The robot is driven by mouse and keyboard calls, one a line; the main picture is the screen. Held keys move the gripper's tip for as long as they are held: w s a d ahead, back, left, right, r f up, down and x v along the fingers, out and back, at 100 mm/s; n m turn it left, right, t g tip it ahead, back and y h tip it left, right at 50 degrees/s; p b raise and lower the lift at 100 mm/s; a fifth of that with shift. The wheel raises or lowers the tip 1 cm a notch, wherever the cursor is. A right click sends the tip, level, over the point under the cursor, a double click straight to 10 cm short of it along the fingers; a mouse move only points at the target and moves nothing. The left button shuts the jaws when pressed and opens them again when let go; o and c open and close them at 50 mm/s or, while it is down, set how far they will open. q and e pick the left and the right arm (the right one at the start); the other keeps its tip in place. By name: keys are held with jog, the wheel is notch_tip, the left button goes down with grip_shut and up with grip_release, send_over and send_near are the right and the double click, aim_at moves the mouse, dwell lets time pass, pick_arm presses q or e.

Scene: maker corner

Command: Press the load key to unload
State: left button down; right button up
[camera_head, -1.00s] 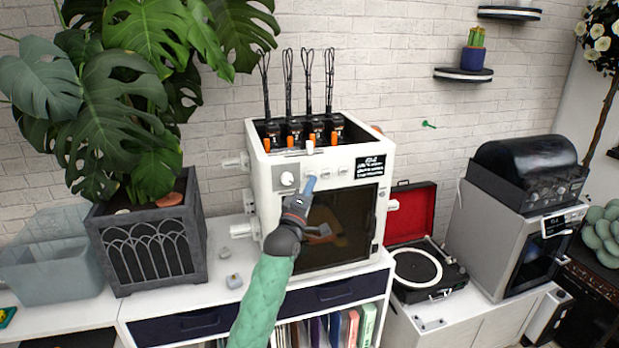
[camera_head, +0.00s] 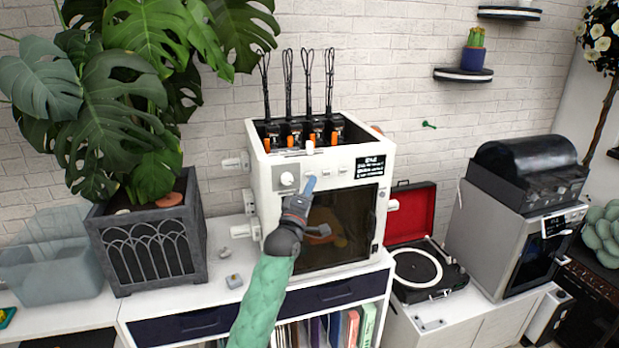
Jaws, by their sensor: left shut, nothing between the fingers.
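A white box-shaped machine (camera_head: 264,200) with a dark front window stands on the white cabinet. My right gripper is not in view.
A large potted plant (camera_head: 150,245) stands left of the machine. A record player with an open red lid (camera_head: 410,212) is to its right, then a grey machine (camera_head: 490,235). Small grey pieces (camera_head: 234,281) lie on the cabinet top.

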pick_arm(q)
jog(key=shift+w, duration=0.1)
dwell(0.6)
jog(key=shift+w+a, duration=0.15)
jog(key=shift+w, duration=0.2)
jog(key=shift+w+a, duration=0.1)
jog(key=shift+w, duration=0.2)
dwell(0.7)
dwell(0.4)
jog(key=shift+s, duration=0.1)
jog(key=shift+s+r, duration=0.1)
jog(key=shift+s, duration=0.05)
jog(key=shift+s+d, duration=0.25)
jog(key=shift+s, duration=0.25)
